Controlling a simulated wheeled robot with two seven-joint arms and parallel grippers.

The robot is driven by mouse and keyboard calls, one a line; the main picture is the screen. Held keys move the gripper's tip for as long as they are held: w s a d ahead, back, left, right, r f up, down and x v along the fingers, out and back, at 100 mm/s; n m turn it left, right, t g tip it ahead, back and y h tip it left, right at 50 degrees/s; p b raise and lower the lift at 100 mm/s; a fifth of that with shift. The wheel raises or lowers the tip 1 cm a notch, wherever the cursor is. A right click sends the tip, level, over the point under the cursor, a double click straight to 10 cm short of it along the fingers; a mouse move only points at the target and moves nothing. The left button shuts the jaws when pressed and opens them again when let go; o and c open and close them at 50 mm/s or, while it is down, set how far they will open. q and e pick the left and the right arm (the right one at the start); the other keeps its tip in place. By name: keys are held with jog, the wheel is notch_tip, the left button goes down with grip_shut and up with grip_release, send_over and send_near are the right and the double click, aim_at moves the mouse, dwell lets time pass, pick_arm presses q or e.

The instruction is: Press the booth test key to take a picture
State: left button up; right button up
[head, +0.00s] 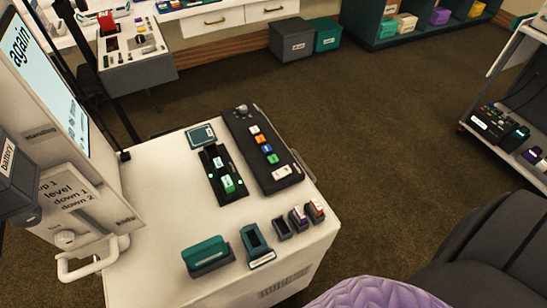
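A dark key panel (252,136) lies on the white cabinet top (165,222). It has a grey knob (242,109) at its far end and a row of small keys: a white key (255,130), an orange key (260,139), a blue key (266,148) and a green key (272,158). A wider white key (281,172) sits at its near end. The key labels are too small to read, so I cannot tell which is the test key. A screen (45,75) at the left reads "again". Neither of my grippers is in view.
A black board with green parts (221,173) lies left of the panel. A teal holder (207,256) and several small holders stand along the cabinet's near edge. A white handle (92,259) sticks out at left. Brown carpet (390,130) lies open to the right.

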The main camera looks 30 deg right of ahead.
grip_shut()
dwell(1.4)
